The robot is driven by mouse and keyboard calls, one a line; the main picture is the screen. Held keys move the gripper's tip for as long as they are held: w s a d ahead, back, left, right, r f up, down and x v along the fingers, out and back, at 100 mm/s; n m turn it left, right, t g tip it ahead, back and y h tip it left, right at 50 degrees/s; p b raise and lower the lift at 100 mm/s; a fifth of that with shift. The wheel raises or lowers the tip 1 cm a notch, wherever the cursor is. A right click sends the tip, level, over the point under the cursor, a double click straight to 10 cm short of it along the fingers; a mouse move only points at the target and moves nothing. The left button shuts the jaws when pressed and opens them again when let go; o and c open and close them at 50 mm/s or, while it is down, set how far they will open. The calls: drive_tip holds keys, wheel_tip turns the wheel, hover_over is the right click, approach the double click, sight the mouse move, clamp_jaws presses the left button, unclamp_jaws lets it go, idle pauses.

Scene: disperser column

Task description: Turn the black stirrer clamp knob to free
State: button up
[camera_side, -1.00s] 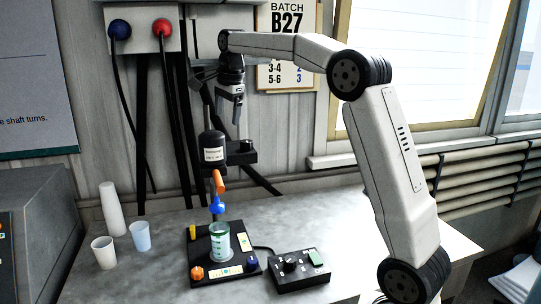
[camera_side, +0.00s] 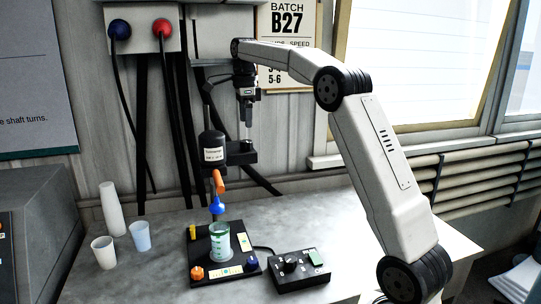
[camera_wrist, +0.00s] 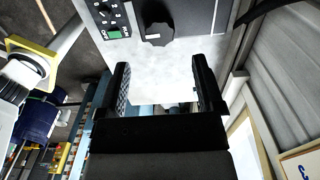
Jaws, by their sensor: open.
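The black stirrer clamp (camera_side: 241,156) sits on the column behind and right of the dark stirrer motor with a white label (camera_side: 214,154). Its black knob (camera_side: 247,145) stands on top of the clamp. My gripper (camera_side: 248,130) points down just above the knob in the side view. In the wrist view my gripper (camera_wrist: 160,72) is open, its two black fingers apart with nothing between them. A black lobed knob (camera_wrist: 158,34) shows just beyond the fingertips there, probably the clamp knob. I cannot tell its turn position.
A glass beaker (camera_side: 220,243) stands on the black base plate (camera_side: 205,276) below the motor, under an orange and a blue part. A control box (camera_side: 300,270) with a dial is to its right. White cups (camera_side: 104,253) stand at left. Wall cables hang close behind the column.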

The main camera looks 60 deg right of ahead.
sight(246, 141)
drive_tip(key=shift+f, duration=3.45)
drive_tip(key=shift+c, duration=0.2)
clamp_jaws()
